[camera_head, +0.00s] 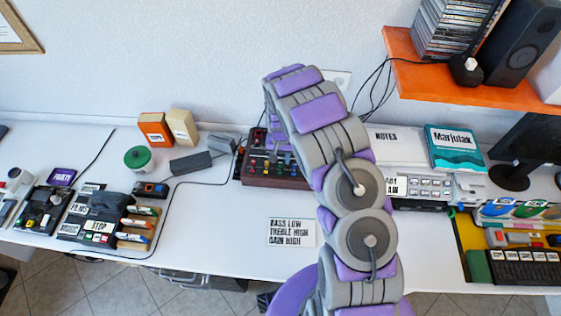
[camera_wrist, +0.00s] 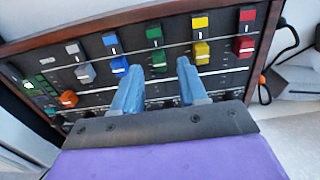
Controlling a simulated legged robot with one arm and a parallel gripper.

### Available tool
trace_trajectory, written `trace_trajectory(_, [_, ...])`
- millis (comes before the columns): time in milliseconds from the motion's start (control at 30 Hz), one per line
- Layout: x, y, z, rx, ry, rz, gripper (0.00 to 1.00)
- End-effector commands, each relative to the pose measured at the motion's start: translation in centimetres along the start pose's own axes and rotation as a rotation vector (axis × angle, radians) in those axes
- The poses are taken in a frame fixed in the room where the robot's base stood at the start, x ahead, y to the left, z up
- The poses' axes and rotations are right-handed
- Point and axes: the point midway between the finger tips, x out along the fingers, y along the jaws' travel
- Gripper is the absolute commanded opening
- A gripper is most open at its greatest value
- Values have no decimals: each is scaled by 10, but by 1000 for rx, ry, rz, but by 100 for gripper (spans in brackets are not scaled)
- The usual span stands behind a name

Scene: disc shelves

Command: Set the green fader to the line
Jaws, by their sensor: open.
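The mixer panel (camera_wrist: 135,50) fills the wrist view, with coloured caps in two rows. One green cap (camera_wrist: 154,31) is in the upper row, with a pale mark below it. A second green cap (camera_wrist: 158,59) sits lower in the same column; I cannot tell for sure which one slides. My gripper (camera_wrist: 160,66) is open, its blue fingertips on either side of the lower green cap with visible gaps. The fingers appear close to the panel; contact is unclear. In the head view the mixer (camera_head: 275,183) stands against the wall, partly hidden by my arm.
Beside the green column are blue (camera_wrist: 119,66) and yellow (camera_wrist: 202,52) caps, close to my fingers. A red cap (camera_wrist: 243,46) is further right. A card (camera_head: 291,232) reading bass low, treble high, gain high lies on the white desk. An orange shelf (camera_head: 470,82) overhangs at right.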

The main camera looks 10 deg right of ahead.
Motion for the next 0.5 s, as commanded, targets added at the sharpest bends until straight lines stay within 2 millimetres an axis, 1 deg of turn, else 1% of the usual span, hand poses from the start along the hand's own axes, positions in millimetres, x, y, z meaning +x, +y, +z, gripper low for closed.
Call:
trace_trajectory(33, [9, 0, 0, 0, -1, 0, 43])
trace_trajectory(200, [21, 0, -1, 1, 3, -1, 43])
trace_trajectory(500, [24, 0, -1, 1, 3, -1, 43])
